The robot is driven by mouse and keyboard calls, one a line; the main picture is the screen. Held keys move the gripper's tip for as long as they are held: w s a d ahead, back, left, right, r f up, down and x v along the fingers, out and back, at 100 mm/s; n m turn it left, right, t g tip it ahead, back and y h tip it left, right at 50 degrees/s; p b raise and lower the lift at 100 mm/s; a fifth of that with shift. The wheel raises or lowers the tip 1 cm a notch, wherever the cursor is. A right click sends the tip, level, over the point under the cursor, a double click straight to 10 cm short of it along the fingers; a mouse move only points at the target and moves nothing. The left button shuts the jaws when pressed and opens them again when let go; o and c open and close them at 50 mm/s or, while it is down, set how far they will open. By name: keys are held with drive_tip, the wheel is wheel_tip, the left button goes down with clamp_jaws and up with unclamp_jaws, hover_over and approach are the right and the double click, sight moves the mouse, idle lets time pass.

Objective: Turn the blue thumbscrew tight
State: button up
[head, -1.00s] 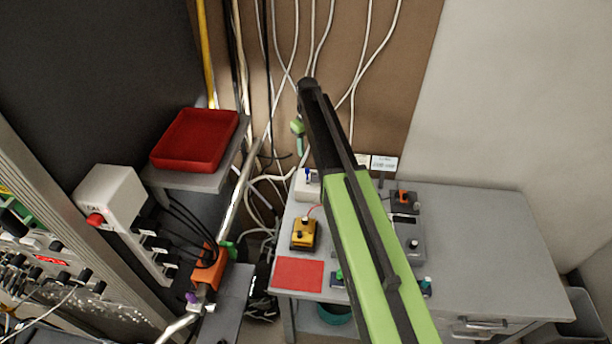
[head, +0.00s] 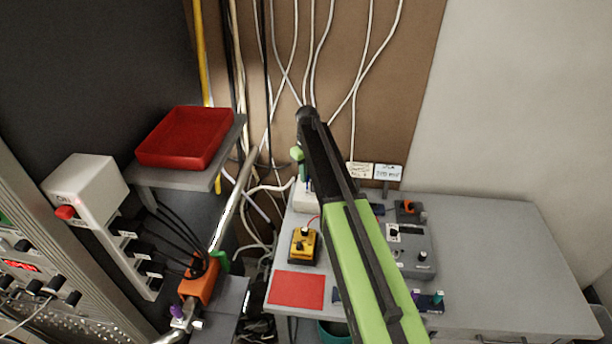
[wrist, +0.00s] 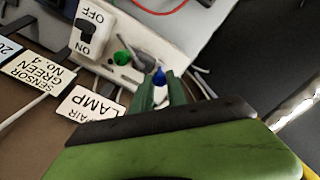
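The blue thumbscrew (wrist: 159,76) shows in the wrist view as a small blue tip at the white lamp box (wrist: 108,50). My gripper (wrist: 161,88) has its two dark green fingers apart, with a narrow pale gap between them. The blue tip lies in line with this gap, just past the fingertips. I cannot tell whether the fingers touch it. In the head view, my arm largely hides the thumbscrew and the white box (head: 303,201) at the back left of the grey bench.
A green knob (wrist: 122,58) and an ON/OFF switch (wrist: 87,32) are close beside the thumbscrew. A yellow box (head: 303,247) and a red mat (head: 296,289) lie nearer on the bench. A red tray (head: 186,138) stands on the left shelf. The bench's right side is clear.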

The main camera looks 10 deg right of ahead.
clamp_jaws()
